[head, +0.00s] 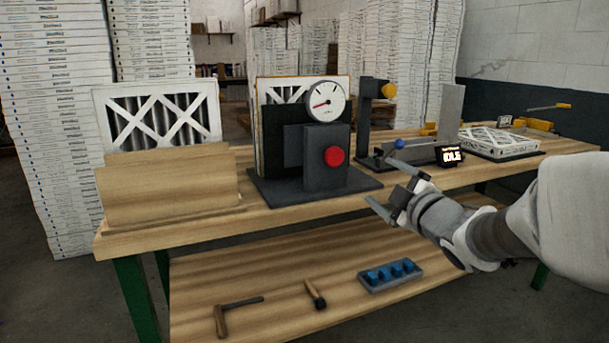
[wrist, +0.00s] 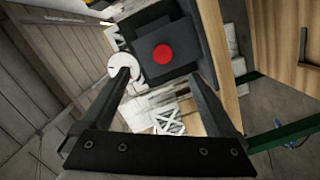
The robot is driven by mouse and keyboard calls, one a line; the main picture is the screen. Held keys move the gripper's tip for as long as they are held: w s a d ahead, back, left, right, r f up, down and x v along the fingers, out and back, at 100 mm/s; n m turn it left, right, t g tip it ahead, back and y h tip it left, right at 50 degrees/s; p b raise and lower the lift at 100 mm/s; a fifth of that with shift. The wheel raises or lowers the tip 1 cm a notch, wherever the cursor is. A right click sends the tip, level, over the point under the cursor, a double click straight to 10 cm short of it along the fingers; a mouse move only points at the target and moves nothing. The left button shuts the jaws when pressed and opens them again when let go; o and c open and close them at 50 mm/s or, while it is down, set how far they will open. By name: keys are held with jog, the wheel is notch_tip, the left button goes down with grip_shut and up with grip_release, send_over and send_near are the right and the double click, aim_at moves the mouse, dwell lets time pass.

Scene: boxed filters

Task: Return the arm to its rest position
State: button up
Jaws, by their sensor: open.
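My gripper (head: 378,184) is open and empty in the head view, held in front of the workbench at the right of the gauge machine. My arm (head: 500,235) reaches in from the right edge. In the wrist view my gripper's two fingers (wrist: 160,95) stand wide apart. Between and beyond them show a red button (wrist: 163,54) and a white dial (wrist: 124,70), with nothing between the fingertips. In the head view the red button (head: 334,156) is on the machine's grey front.
A wooden box with a filter (head: 165,185) stands at the left of the bench (head: 420,188). A small display (head: 449,156) and a flat filter (head: 487,143) are at the right. Tools and a blue-block tray (head: 390,276) lie on the lower shelf. Stacked boxes (head: 60,120) stand behind.

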jog(key=s+a+f+m+g+h, duration=0.15)
jog(key=s+f+m+g, duration=0.3)
jog(key=s, duration=0.45)
jog(key=s+a+f+m+g+h, duration=0.1)
jog(key=s+a+f+m+g, duration=0.3)
jog(key=s, duration=0.5)
jog(key=s+a+f+m+g+h, duration=0.1)
jog(key=s+f+m+g, duration=0.15)
jog(key=s+m, duration=0.55)
notch_tip(320, 180, up, 25)
jog(key=s+n+p, duration=0.2)
jog(key=p, duration=2.3)
jog(key=shift+s, duration=0.15)
